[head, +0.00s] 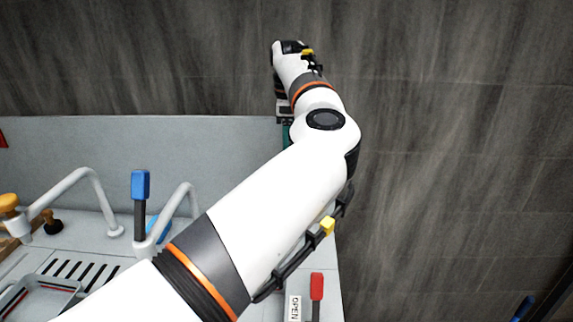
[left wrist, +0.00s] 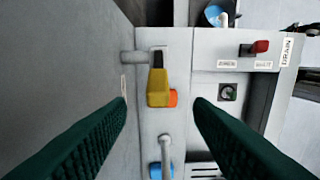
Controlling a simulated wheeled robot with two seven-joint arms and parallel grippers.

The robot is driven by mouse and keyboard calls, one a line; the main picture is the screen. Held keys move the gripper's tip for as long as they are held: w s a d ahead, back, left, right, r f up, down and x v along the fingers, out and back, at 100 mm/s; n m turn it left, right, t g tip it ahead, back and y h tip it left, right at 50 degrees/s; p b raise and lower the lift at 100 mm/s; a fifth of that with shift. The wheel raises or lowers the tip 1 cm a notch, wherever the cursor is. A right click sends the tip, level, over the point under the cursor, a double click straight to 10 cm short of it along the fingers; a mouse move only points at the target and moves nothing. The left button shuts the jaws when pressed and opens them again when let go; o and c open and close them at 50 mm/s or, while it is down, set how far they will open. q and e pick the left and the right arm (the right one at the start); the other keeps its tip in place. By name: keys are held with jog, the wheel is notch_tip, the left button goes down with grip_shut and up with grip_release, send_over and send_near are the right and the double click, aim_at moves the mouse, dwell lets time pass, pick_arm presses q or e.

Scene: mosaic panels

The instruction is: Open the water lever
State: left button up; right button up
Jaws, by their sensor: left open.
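In the left wrist view a yellow lever handle (left wrist: 158,88) on a dark stem points along the grey panel, with an orange piece beside it. A blue handle (left wrist: 155,170) shows at the bottom edge and a red lever (left wrist: 260,46) at upper right. I cannot tell which is the water lever. My left gripper (left wrist: 160,110) is open and empty, its dark green fingers on either side of the yellow handle and apart from it. In the head view my arm mostly hides the left gripper (head: 286,131). An upright blue lever (head: 140,186) shows at left. My right gripper is not seen.
In the head view a red lever (head: 316,287) stands beside an OPEN label (head: 293,307). Bent white spouts (head: 90,177), an orange knob (head: 9,203) and a slotted drain (head: 82,269) are at left.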

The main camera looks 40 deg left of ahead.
pick_arm(q)
jog(key=f, duration=0.3)
jog(key=f+p, duration=0.1)
jog(key=f, duration=0.3)
jog(key=shift+a+f, duration=0.2)
jog(key=shift+f, duration=0.65)
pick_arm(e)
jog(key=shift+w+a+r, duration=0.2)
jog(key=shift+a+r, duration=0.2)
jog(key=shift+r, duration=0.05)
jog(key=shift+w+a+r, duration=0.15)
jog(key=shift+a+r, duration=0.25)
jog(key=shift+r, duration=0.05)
pick_arm(q)
grip_shut()
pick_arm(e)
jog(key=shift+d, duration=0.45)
